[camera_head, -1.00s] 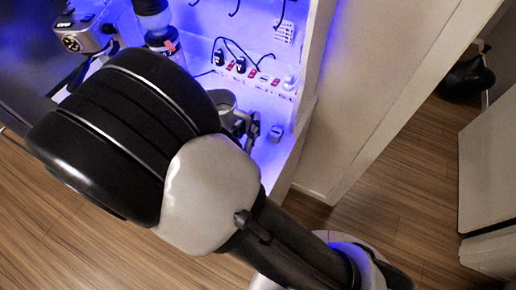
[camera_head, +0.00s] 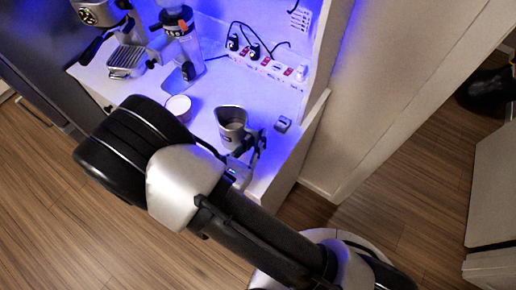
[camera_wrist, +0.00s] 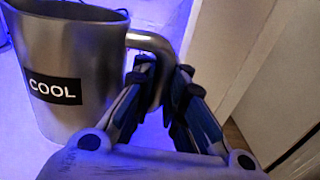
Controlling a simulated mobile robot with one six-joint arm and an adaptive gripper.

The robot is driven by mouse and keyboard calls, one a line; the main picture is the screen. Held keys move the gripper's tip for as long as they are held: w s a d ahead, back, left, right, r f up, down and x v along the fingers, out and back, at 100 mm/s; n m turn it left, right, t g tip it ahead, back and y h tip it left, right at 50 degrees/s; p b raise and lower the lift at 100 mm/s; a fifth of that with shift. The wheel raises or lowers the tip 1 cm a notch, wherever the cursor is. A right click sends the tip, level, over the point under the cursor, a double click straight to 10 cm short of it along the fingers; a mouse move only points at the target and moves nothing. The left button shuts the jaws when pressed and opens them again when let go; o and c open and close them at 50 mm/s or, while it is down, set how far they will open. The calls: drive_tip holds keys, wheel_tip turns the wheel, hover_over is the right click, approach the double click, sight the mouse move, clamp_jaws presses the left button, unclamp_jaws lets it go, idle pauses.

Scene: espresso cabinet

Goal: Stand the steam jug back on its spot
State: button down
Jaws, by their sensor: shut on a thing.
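The steam jug (camera_head: 232,122) is a grey metal pitcher and shows at the right part of the white counter, mouth up. In the wrist view the jug (camera_wrist: 72,65) fills the left side, with a black "COOL" label and its handle towards the right. My gripper (camera_wrist: 163,75) is shut on the handle. In the head view my gripper (camera_head: 256,148) is at the jug's right side, partly hidden by my arm. The jug looks about upright. I cannot tell whether its base touches the counter. No marked spot is visible.
A white cup (camera_head: 178,108) stands left of the jug. A small grey block (camera_head: 283,124) lies just right of it. The grinder (camera_head: 184,45), espresso machine (camera_head: 126,60) and power strip (camera_head: 270,69) are behind. A side wall (camera_head: 311,115) bounds the counter's right.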

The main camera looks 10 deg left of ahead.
drive_tip(key=shift+f+b, duration=0.6)
drive_tip(key=shift+f, duration=1.75)
drive_tip(key=shift+f, duration=0.2)
drive_tip(key=c, duration=1.6)
unclamp_jaws()
drive_tip(key=shift+c, duration=0.2)
drive_tip(key=shift+r, duration=0.1)
drive_tip(key=shift+r, duration=0.2)
drive_tip(key=p+v, duration=0.1)
drive_tip(key=v, duration=1.1)
